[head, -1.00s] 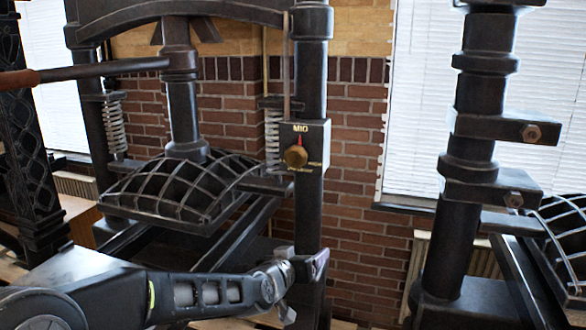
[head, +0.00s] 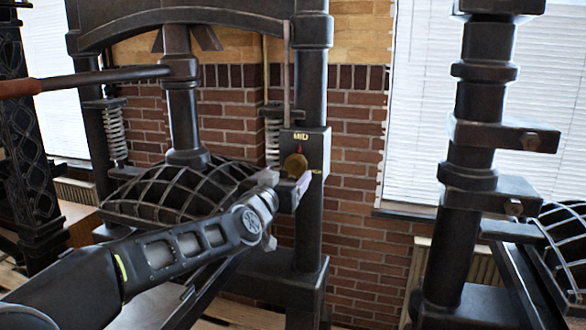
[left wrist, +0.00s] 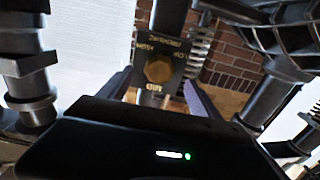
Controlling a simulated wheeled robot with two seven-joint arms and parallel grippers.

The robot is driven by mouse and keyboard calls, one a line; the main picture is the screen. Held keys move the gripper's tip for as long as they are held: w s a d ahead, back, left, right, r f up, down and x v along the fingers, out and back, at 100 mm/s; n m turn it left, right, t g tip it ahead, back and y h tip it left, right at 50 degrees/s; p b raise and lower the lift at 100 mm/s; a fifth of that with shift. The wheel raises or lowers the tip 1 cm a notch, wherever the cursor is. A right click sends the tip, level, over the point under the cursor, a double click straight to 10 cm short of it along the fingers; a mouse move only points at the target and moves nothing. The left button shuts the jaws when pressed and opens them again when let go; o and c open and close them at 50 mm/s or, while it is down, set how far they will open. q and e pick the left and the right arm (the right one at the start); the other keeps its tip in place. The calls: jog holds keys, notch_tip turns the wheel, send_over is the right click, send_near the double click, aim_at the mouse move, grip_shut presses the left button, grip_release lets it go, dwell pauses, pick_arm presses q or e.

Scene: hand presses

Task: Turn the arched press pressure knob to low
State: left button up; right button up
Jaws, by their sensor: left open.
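The arched press (head: 312,215) stands at centre left in the head view, with a dark box (head: 318,145) on its right column. The box carries a round brass pressure knob (head: 295,166). Its red pointer points up to the MID label. In the left wrist view the knob (left wrist: 158,71) and its plate show upside down, with LOW and HIGH to the sides. My left gripper (head: 288,188) is open just below and in front of the knob. In the left wrist view its fingers (left wrist: 157,84) stand apart on either side of the plate, with nothing held. My right gripper is out of view.
A ribbed arched platen (head: 185,195) sits left of my left gripper. A long lever with a red-brown handle (head: 20,87) crosses at upper left. A second press column (head: 470,150) with bolted brackets stands at right. Brick wall and free space lie between the presses.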

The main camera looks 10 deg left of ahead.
aim_at(294, 168)
pick_arm(q)
jog(key=w+p, duration=0.1)
jog(key=w, duration=0.4)
jog(key=shift+w+d, duration=0.15)
jog(key=shift+w, duration=0.1)
jog(key=c, duration=1.4)
jog(key=shift+o, duration=0.2)
